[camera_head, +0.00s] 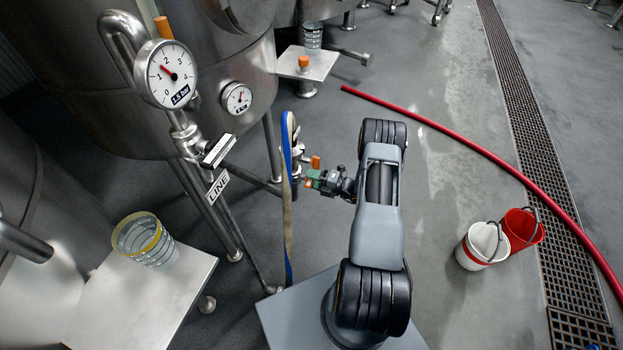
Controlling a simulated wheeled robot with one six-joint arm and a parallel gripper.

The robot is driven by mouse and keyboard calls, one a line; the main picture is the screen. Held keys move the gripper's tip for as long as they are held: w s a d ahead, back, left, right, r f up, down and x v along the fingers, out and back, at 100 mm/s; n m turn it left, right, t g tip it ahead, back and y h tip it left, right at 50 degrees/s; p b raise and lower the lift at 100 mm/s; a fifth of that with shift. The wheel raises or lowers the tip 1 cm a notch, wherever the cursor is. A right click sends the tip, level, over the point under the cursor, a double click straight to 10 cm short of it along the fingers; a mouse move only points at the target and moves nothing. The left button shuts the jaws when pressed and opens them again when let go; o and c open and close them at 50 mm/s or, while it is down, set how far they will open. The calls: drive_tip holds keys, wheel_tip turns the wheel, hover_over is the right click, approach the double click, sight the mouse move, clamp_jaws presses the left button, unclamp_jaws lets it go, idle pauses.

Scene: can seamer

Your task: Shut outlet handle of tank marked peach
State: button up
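A large steel tank (75,70) stands at the upper left; I see no readable peach mark on it. A small orange handle (315,162) shows at the pipework beside its legs. My gripper (311,180), with green parts at its tip, is just below this handle in the picture. I cannot tell whether they touch. The gripper is small and seen from behind the arm, so its opening is unclear. Another orange piece (304,62) is by a farther tank, and one (163,27) is behind the big gauge.
A blue and tan strap (287,210) hangs left of my gripper. A pressure gauge (167,73) and LINE sign (218,187) are on the pipes. A glass jar (144,238) stands on a steel shelf (145,300). Buckets (480,247) and a red hose (430,121) lie right.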

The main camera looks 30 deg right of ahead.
drive_tip(key=v, duration=1.3)
drive_tip(key=shift+s+d, duration=0.2)
drive_tip(key=shift+s, duration=0.05)
